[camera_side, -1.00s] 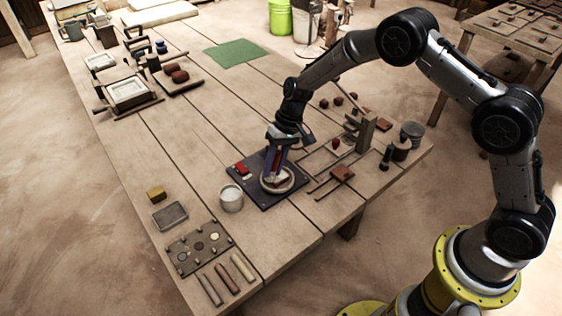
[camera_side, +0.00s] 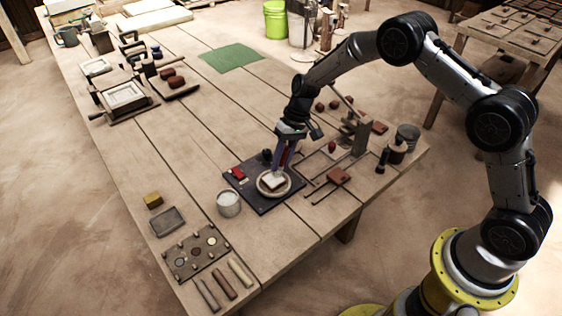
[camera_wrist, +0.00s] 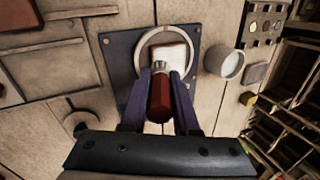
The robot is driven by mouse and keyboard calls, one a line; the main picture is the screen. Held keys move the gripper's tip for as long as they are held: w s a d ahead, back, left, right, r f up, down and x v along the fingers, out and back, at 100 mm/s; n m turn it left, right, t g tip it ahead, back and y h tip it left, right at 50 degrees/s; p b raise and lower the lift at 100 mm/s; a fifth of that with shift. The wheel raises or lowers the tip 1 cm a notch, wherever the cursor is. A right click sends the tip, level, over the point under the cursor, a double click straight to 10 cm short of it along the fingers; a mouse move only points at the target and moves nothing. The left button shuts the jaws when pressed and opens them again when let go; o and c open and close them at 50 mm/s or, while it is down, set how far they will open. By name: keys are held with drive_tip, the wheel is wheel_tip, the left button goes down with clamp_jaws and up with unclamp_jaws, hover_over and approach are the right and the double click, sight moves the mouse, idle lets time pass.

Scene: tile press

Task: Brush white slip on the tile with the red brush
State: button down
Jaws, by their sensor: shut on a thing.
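My gripper (camera_side: 281,164) is shut on the red brush, whose handle (camera_wrist: 159,98) and pale metal collar lie between the two purple fingers in the wrist view. The brush points toward the tile (camera_wrist: 172,52), and its bristle end overlaps the tile's near edge there. The tile shows a white top and sits inside a pale round ring (camera_side: 261,189) on a dark board (camera_side: 264,205). In the side view the tile (camera_side: 272,183) is just below the fingertips. I cannot tell whether the bristles touch it.
A jar of white slip (camera_side: 229,204) stands left of the board. A red piece (camera_side: 237,173) lies on the board's back left. A wooden frame with rails (camera_side: 325,182) is to the right. A yellow sponge (camera_side: 153,200) and grey tray (camera_side: 168,221) lie left; bare planks lie between.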

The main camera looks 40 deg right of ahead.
drive_tip(key=shift+a+r, duration=0.15)
drive_tip(key=shift+a, duration=2.55)
wheel_tip(320, 180, up, 8)
drive_tip(key=shift+s, duration=0.1)
